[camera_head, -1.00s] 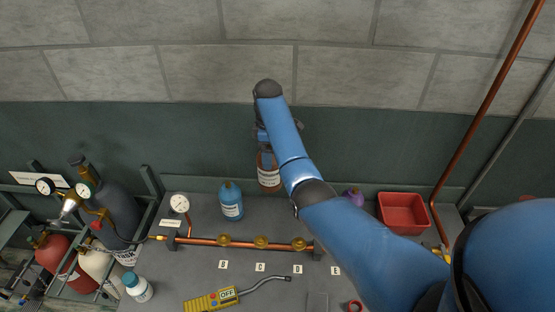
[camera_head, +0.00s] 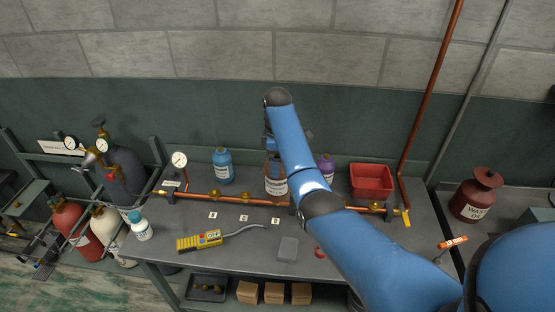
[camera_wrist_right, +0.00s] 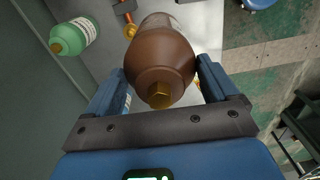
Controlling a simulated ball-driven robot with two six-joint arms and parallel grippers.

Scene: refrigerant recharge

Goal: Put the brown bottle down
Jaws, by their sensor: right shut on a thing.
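The brown bottle (camera_head: 276,184) with a white label is upright in the head view, between the blue bottle (camera_head: 222,166) and the purple bottle (camera_head: 325,167), just behind the copper pipe (camera_head: 238,199). My right gripper (camera_head: 284,142) is shut on it; the forearm covers part of it. In the right wrist view the brown bottle (camera_wrist_right: 161,45) sits between the two fingers of the right gripper (camera_wrist_right: 161,82), its brass cap towards the camera. Whether its base touches the bench cannot be told. My left gripper is not in view.
The bench (camera_head: 235,262) holds a yellow meter (camera_head: 199,241), a white bottle (camera_head: 141,227) and a red bin (camera_head: 371,181). Gas cylinders (camera_head: 122,175) stand at left, a dark red can (camera_head: 475,196) at right. A green bottle (camera_wrist_right: 75,36) shows in the wrist view.

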